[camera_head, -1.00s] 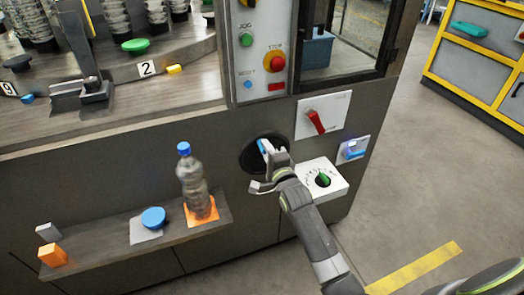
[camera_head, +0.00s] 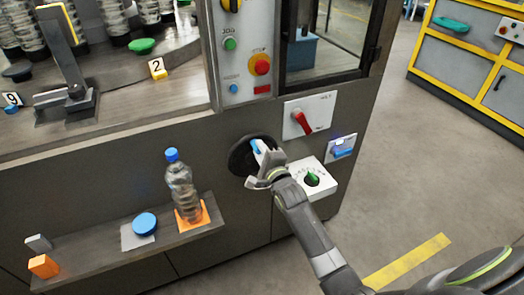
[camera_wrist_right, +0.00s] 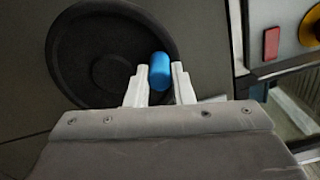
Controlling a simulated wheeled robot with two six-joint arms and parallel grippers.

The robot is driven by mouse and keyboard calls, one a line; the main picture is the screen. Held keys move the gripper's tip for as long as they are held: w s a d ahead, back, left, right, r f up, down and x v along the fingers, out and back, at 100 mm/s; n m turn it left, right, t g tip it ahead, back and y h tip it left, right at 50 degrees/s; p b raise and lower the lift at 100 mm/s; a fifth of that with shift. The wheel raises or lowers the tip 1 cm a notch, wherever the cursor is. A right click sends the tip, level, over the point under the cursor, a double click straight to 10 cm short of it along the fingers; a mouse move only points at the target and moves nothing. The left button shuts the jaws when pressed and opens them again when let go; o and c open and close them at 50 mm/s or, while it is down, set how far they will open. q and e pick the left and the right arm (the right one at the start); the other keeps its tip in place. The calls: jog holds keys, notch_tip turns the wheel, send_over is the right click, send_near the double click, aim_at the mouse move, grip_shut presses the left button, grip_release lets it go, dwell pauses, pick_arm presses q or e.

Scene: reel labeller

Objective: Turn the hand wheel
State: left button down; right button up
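The hand wheel (camera_head: 240,160) is a round black dish set in the grey front of the machine. Its blue handle (camera_head: 256,146) stands out near the upper part of the wheel. My right gripper (camera_head: 261,153) is at the wheel with its fingers on either side of the handle. In the right wrist view, the pale fingertips (camera_wrist_right: 160,82) press close on both sides of the blue handle (camera_wrist_right: 159,68), with the black wheel (camera_wrist_right: 90,60) behind and to the left. The gripper hides part of the wheel. My left gripper is out of view.
Right of the wheel are a red switch (camera_head: 302,123), a white dial plate (camera_head: 328,188) and a blue-lit box (camera_head: 341,148). A shelf (camera_head: 100,262) at lower left holds a bottle (camera_head: 182,188) and a blue disc (camera_head: 145,223). The floor at right is clear.

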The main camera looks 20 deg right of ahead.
jog(key=o, duration=0.5)
jog(key=shift+a+r, duration=0.15)
jog(key=shift+a, duration=0.25)
jog(key=shift+c, duration=0.2)
jog(key=shift+d, duration=0.2)
jog(key=shift+s, duration=0.4)
jog(key=s+b, duration=0.1)
jog(key=s, duration=1.5)
jog(key=shift+s+d+b, duration=0.25)
jog(key=shift+s+b, duration=0.05)
jog(key=shift+b, duration=0.05)
